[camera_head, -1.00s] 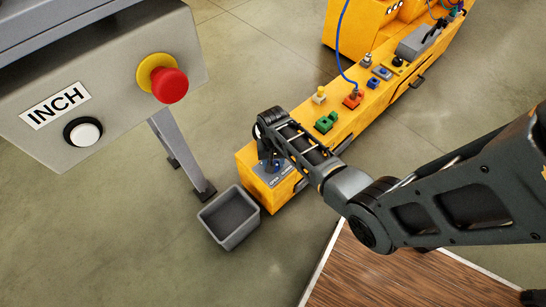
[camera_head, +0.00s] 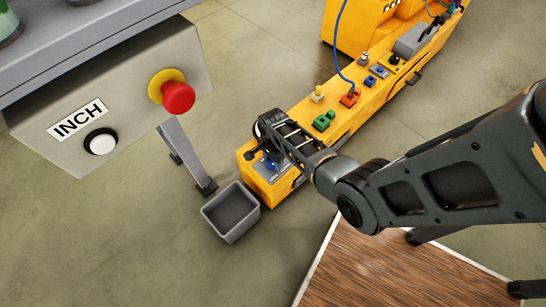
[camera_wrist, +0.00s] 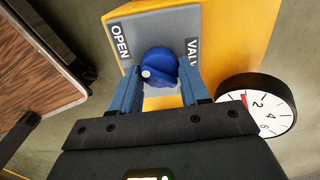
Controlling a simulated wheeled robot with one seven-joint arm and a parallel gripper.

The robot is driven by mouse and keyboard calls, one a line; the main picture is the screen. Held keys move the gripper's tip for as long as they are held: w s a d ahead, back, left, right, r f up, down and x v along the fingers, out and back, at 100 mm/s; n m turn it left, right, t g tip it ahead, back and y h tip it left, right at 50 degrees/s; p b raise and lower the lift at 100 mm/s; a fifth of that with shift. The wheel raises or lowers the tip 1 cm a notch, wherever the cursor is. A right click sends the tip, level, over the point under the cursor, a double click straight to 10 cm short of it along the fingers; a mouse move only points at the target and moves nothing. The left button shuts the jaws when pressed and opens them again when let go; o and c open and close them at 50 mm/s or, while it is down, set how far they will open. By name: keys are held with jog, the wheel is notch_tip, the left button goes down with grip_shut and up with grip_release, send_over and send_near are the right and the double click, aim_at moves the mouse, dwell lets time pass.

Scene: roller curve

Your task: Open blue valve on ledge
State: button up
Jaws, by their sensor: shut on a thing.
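The blue valve (camera_wrist: 160,68) sits on a grey plate (camera_wrist: 128,52) marked "OPEN" and "VALV…" at the near end of the yellow ledge (camera_head: 330,120). In the wrist view my gripper (camera_wrist: 160,84) has its two blue fingers on either side of the valve knob, shut on it. A white dot shows on the left of the knob. In the head view the valve (camera_head: 270,163) is partly hidden by my gripper, which reaches down over it.
A grey open bin (camera_head: 231,212) stands on the floor beside the ledge end. Green (camera_head: 322,121) and red (camera_head: 350,97) parts sit farther along the ledge. A round gauge (camera_wrist: 262,103) is right of my gripper. A grey panel with a red button (camera_head: 178,98) is at upper left.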

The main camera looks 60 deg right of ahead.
jog(key=shift+m, duration=0.6)
jog(key=o, duration=1.1)
jog(key=shift+c, duration=0.2)
jog(key=shift+r+p, duration=1.8)
jog(key=shift+r, duration=2.05)
